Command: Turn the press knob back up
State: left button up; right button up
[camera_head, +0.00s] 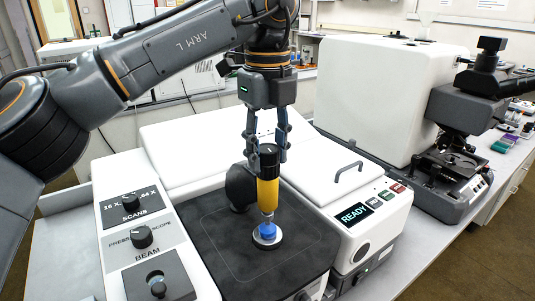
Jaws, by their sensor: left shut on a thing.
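The press knob (268,158) is a black cap with a white mark, on top of a yellow press body (267,192). It stands upright over the black stage plate (205,235) in the head view. Below the yellow body, a metal tip and a blue piece (267,231) meet a white disc (267,241). My left gripper (267,147) points straight down from above. Its two fingers are shut on the knob, one at each side. A dark rounded arm (240,185) stands behind the press. My right gripper is not in view.
At right are a READY display (354,214), coloured buttons (385,195) and a lid handle (348,169). A microscope (455,140) stands farther right.

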aim_at(268, 148)
pick_arm(q)
jog(key=shift+n, duration=0.7)
jog(key=o, duration=1.2)
jog(key=shift+r, duration=0.1)
notch_tip(268, 148, up, 9)
jog(key=shift+r, duration=0.1)
jog(key=shift+d+r, duration=0.1)
jog(key=shift+r, duration=1.2)
